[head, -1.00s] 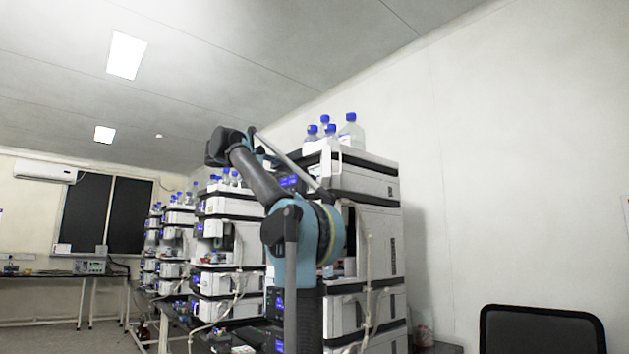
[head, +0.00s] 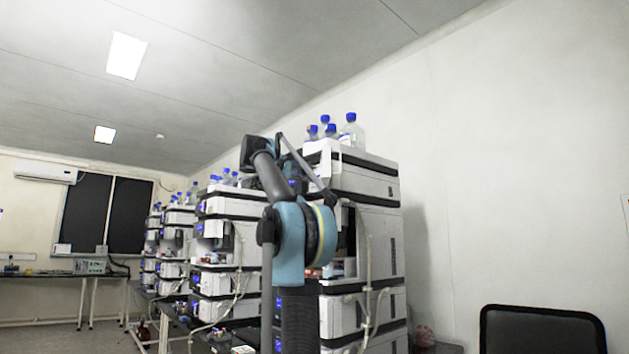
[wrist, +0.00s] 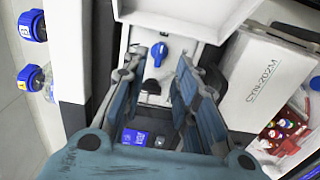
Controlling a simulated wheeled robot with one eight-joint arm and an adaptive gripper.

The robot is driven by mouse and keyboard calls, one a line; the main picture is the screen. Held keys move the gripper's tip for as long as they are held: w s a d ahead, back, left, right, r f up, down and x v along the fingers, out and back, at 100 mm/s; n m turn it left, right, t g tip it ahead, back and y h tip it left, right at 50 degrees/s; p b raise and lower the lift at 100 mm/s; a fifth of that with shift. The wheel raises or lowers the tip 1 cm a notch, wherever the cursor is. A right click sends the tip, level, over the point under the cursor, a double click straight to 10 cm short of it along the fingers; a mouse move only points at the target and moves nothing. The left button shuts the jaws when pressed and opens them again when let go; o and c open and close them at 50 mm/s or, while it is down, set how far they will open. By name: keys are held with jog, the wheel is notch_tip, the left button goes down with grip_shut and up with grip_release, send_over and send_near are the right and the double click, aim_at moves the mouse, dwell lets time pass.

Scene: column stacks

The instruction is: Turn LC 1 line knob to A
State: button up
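In the wrist view a blue knob (wrist: 159,52) sits on a light panel, with its pointed handle and a small black fitting (wrist: 151,87) below it. My gripper (wrist: 158,62) is open, with one dark finger to the left of the knob and one to the right. The knob shows in the gap near the fingertips. Neither finger appears to touch it. In the head view my arm stands in front of the nearest column stack (head: 365,222), and the knob and my fingers cannot be made out there.
Blue-capped bottles (head: 350,131) stand on top of the nearest stack. A blue display (wrist: 134,137) shows below the fingers. A white box marked CYN-202M (wrist: 265,82) lies to the right of my gripper. More stacks recede to the left, and a black chair (head: 541,330) stands at right.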

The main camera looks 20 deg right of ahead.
aim_at(319, 176)
jog(key=shift+x, duration=2.65)
grip_shut()
